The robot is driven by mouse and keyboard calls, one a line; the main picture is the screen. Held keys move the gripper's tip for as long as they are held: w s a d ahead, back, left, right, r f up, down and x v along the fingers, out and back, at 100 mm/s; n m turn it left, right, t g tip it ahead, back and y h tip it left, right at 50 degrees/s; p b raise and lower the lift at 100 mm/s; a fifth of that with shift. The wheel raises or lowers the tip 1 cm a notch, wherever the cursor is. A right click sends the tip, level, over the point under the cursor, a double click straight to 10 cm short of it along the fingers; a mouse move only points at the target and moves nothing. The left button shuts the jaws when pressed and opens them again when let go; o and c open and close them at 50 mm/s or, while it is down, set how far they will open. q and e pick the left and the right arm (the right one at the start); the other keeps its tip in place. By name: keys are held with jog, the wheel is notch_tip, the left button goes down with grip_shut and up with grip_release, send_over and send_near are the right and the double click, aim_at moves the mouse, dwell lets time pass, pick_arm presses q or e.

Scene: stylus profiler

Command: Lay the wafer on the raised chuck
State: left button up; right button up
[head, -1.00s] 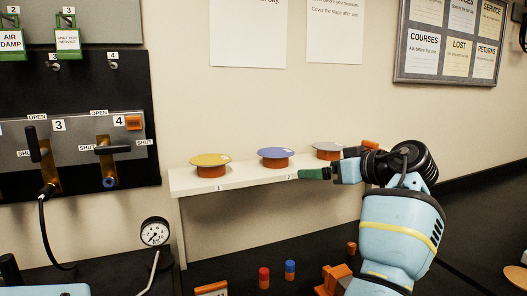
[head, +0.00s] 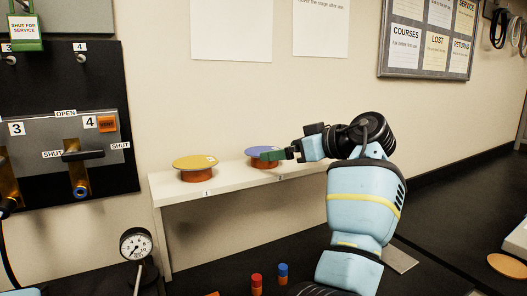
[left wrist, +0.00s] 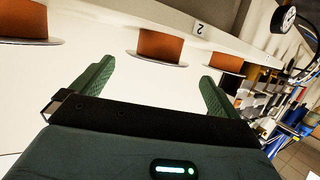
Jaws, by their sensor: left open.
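A blue disc, probably a wafer (head: 254,151), lies flat on an orange pedestal (head: 260,163) on the white shelf. A yellow disc (head: 194,162) lies on another pedestal to its left. My left gripper (head: 274,155) reaches in from the right, its green fingers overlapping the blue disc's right edge in the head view. In the left wrist view the fingers (left wrist: 156,74) are wide apart with nothing held, and the middle pedestal (left wrist: 160,45) shows just beyond their tips. Contact cannot be told. I cannot identify the raised chuck. My right gripper is not in view.
The white shelf (head: 172,215) carries labels 1 and 2. A gauge (head: 136,244) and red (head: 256,281) and blue (head: 283,270) pegs stand in front. An orange disc (head: 508,265) lies at far right. A valve panel (head: 75,130) is at left.

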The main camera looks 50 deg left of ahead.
aim_at(269, 150)
pick_arm(q)
jog(key=shift+a+f, duration=0.15)
jog(key=shift+a, duration=0.2)
jog(key=x, duration=0.2)
jog(key=p+x, duration=0.1)
jog(key=x, duration=0.1)
jog(key=shift+w+r, duration=0.1)
jog(key=shift+r, duration=0.2)
jog(key=shift+a+f, duration=0.25)
jog(key=shift+a, duration=0.3)
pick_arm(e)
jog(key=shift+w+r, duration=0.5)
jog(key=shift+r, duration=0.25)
pick_arm(q)
jog(key=shift+c, duration=0.4)
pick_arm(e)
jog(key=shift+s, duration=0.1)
pick_arm(q)
jog(key=c, duration=0.6)
